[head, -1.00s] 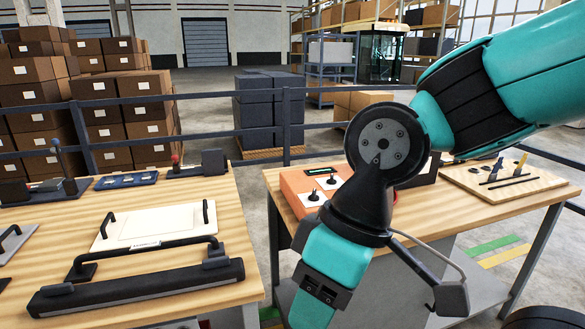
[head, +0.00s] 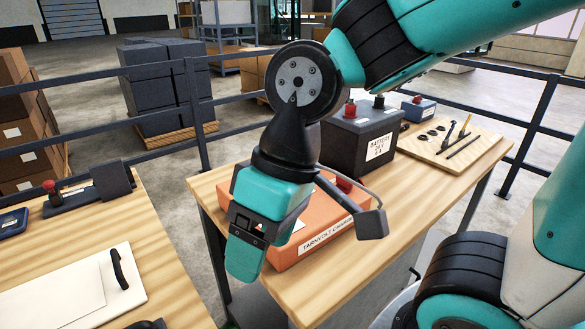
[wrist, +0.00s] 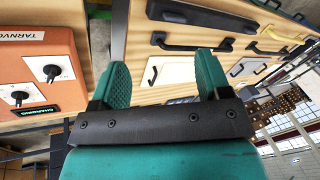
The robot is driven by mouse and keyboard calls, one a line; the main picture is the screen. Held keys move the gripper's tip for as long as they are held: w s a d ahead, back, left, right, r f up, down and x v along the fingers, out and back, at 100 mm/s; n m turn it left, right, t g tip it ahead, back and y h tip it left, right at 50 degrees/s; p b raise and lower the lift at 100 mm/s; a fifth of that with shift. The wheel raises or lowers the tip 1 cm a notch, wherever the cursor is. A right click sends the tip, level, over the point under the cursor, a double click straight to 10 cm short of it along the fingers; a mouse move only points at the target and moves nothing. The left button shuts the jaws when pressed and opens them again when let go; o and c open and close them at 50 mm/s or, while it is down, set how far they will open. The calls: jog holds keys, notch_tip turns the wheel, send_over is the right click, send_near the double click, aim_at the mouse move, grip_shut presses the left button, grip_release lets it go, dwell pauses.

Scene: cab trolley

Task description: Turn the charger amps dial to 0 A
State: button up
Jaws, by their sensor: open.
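The orange charger (head: 345,222) sits on the wooden bench on the right, its front label partly readable as TARNVOLT; my arm hides its dials in the head view. In the wrist view the charger (wrist: 62,42) is at the left, with two black pointer knobs on white plates, one upper (wrist: 52,72) and one lower (wrist: 19,97), and a dark display with green text reading CHARGING (wrist: 36,112). I cannot tell which knob sets the amps, nor read its scale. My gripper (wrist: 163,82) is open and empty, apart from the charger; in the head view it hangs at the charger's left end.
A black battery (head: 355,140) with red and black terminals stands behind the charger. A wooden board with tools (head: 450,140) lies to its right. Another bench (head: 165,270) with a white handled panel (head: 70,285) is at left, across a gap. Railings run behind.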

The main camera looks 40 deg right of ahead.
jog(key=w+d+r+m+h+p, duration=0.1)
jog(key=w+d+r+m+p, duration=0.1)
jog(key=w+d+m, duration=0.5)
jog(key=w+d+r+m+h+p, duration=0.15)
jog(key=w+d+m, duration=0.25)
jog(key=w+m, duration=0.65)
jog(key=w+d+f+m+h+p, duration=0.2)
jog(key=w+d+m, duration=0.8)
jog(key=d+m, duration=0.25)
jog(key=shift+n+y, duration=0.25)
jog(key=shift+n, duration=0.35)
jog(key=f+p, duration=0.1)
jog(key=f, duration=0.7)
jog(key=f+p, duration=0.1)
jog(key=f, duration=0.8)
jog(key=shift+s+d, duration=0.1)
jog(key=shift+d, duration=0.1)
jog(key=c, duration=0.9)
